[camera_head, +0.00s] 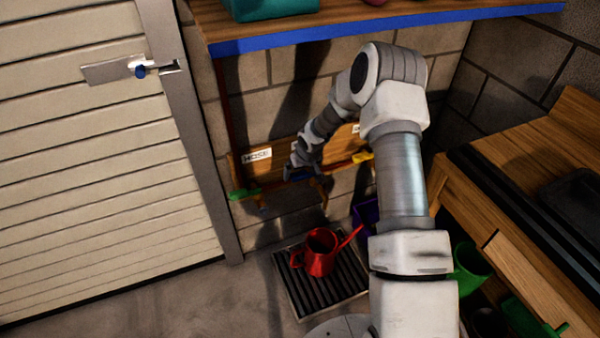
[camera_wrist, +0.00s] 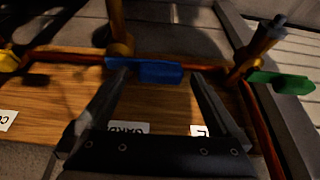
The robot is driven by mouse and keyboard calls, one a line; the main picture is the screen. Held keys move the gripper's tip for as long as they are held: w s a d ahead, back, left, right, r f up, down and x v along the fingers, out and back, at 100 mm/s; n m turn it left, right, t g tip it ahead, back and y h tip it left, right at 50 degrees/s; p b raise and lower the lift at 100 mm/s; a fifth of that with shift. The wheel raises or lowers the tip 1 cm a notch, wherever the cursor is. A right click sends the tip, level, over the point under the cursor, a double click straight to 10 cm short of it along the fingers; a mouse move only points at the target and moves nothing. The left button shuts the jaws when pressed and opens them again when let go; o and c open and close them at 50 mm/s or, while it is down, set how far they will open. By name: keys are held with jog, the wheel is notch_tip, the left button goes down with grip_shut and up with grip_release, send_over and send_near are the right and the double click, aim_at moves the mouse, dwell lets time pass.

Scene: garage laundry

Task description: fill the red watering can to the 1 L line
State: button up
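The red watering can (camera_head: 321,252) stands upright on a black slatted grate (camera_head: 348,289) on the floor, its spout towards the right. Its inside and any 1 L line are too small to read. Above it, a wooden board (camera_head: 280,146) carries taps with green (camera_head: 244,193), blue (camera_wrist: 145,70) and yellow (camera_head: 362,157) levers. My gripper (camera_head: 301,172) is at the middle tap. In the wrist view my gripper (camera_wrist: 160,76) is open, its fingertips near the blue lever, which lies across the gap. I cannot tell if they touch it.
A blue-edged shelf (camera_head: 390,27) hangs above my arm. A workbench (camera_head: 530,170) stands at right, with a green bucket (camera_head: 470,268) below. A purple container (camera_head: 366,213) is behind the can. A slatted door (camera_head: 90,150) is at left, with bare floor before it.

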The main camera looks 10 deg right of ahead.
aim_at(307, 177)
grip_shut()
dwell(0.3)
jog(key=shift+s, duration=0.1)
jog(key=n+p, duration=0.1)
jog(key=s+n+y+p, duration=0.1)
jog(key=p, duration=0.1)
jog(key=shift+d+r, duration=0.2)
jog(key=shift+d, duration=0.1)
jog(key=shift+s+d+f+n+g+y+p, duration=0.1)
jog(key=shift+s+d+n+g+y+p, duration=0.2)
jog(key=shift+n, duration=0.35)
jog(key=shift+s+d+f+n+g+y+p, duration=0.15)
jog(key=shift+n+p, duration=0.25)
jog(key=shift+n, duration=0.2)
jog(key=shift+s+d+r+n+g+y+p, duration=0.1)
jog(key=shift+s+n+g+p, duration=0.2)
jog(key=shift+n, duration=0.35)
jog(key=shift+w, duration=0.1)
jog(key=shift+o, duration=0.3)
grip_release()
jog(key=shift+t, duration=0.25)
jog(key=p+v, duration=0.4)
jog(key=v, duration=1.3)
jog(key=shift+p, duration=0.3)
